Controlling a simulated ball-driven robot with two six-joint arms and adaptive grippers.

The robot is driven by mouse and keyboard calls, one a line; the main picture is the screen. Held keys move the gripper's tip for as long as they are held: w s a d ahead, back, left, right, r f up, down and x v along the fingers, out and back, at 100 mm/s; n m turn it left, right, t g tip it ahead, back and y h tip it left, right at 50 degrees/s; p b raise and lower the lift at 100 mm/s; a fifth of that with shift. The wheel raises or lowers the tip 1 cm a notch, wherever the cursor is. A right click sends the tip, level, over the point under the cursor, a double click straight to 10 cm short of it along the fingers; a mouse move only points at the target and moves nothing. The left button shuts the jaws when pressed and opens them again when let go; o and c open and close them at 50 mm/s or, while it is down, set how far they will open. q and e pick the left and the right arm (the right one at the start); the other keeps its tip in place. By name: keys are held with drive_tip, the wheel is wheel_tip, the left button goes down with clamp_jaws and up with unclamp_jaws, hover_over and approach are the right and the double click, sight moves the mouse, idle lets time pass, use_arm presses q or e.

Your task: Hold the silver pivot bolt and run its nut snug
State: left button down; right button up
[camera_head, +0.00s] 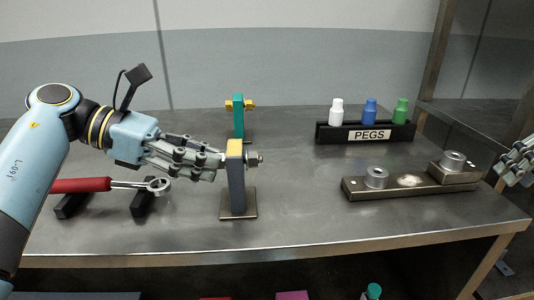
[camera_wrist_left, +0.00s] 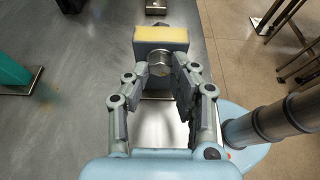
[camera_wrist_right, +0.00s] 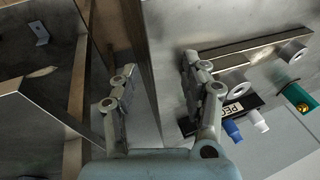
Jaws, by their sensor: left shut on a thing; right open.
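A grey upright post (camera_head: 236,185) with a yellow top stands on a square base plate and carries the silver pivot bolt. The nut end of the bolt (camera_head: 254,159) sticks out on the post's right side. My left gripper (camera_head: 218,159) is shut on the bolt's head at the post's left side. In the left wrist view the silver bolt head (camera_wrist_left: 160,64) sits between the fingertips, below the yellow top. My right gripper (camera_head: 518,160) is at the far right edge, open and empty, away from the post; its fingers (camera_wrist_right: 158,82) are spread in the right wrist view.
A red-handled ring wrench (camera_head: 85,184) rests on black supports at the left. A teal post (camera_head: 238,120) with yellow ends stands behind. A PEGS rack (camera_head: 330,133) with white, blue and green pegs and a metal bar (camera_head: 400,192) with silver bushings lie right. The front middle is clear.

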drive_tip(key=w+a+r+n+y, duration=0.2)
drive_tip(key=a+r+n+y, duration=0.1)
drive_tip(key=a+r, duration=0.4)
drive_tip(key=n+g+y, duration=0.3)
drive_tip(key=n+y, duration=0.4)
drive_tip(key=n, duration=0.7)
approach(252, 160)
drive_tip(key=x, duration=0.5)
drive_tip(key=w+x, duration=0.1)
drive_tip(key=x, duration=0.2)
drive_tip(key=shift+d+f, duration=0.2)
drive_tip(key=shift+f, duration=0.15)
drive_tip(key=shift+c, duration=0.4)
drive_tip(key=shift+w, duration=0.1)
clamp_jaws()
